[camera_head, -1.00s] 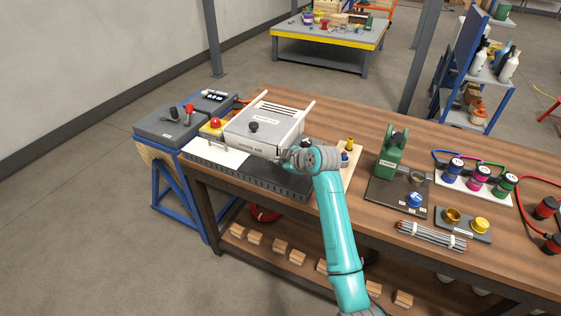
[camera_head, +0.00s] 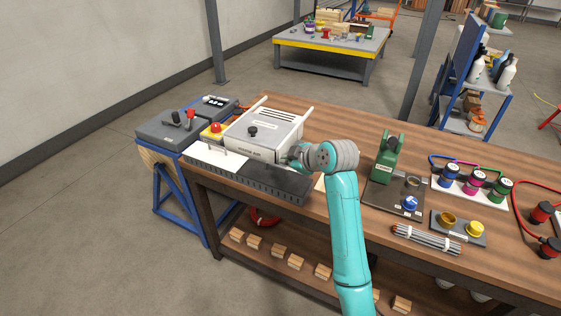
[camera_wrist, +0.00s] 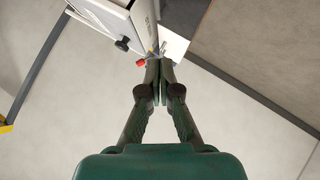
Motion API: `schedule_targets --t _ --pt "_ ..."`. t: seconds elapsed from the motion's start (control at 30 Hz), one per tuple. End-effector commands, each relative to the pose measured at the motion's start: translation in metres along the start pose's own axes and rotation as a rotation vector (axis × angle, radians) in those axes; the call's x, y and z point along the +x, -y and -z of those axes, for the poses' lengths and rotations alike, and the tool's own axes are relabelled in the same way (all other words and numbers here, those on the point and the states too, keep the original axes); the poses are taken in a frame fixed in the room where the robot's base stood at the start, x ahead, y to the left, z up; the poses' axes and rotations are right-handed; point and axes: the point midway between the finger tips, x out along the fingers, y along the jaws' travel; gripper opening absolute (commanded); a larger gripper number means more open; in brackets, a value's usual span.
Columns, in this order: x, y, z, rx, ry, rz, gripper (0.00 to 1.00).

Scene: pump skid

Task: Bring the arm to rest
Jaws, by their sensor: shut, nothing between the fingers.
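My arm (camera_head: 346,235) reaches up from the bottom of the head view, bent at the wrist over the front edge of the wooden bench. My gripper shows in the wrist view (camera_wrist: 160,72) with its two dark fingers together and nothing between them. In the head view, the gripper end is small and mostly hidden by the wrist, in front of the right side of a light grey box (camera_head: 262,133) with a black knob. In the wrist view, part of a white box with a black knob (camera_wrist: 122,44) and a small red part (camera_wrist: 140,63) lie just beyond the fingertips.
A dark grated strip (camera_head: 262,180) runs along the bench front beside my wrist. A lever console (camera_head: 180,128) is at left. Open floor lies left.

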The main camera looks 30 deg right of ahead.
Motion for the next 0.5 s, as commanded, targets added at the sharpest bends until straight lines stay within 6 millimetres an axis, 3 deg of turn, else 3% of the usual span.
schedule_targets --t 0.2,0.5 --pt "-0.019 0.001 0.000 0.000 -0.001 0.001 0.00" --pt "-0.018 0.010 -0.004 0.015 0.000 0.000 0.00"
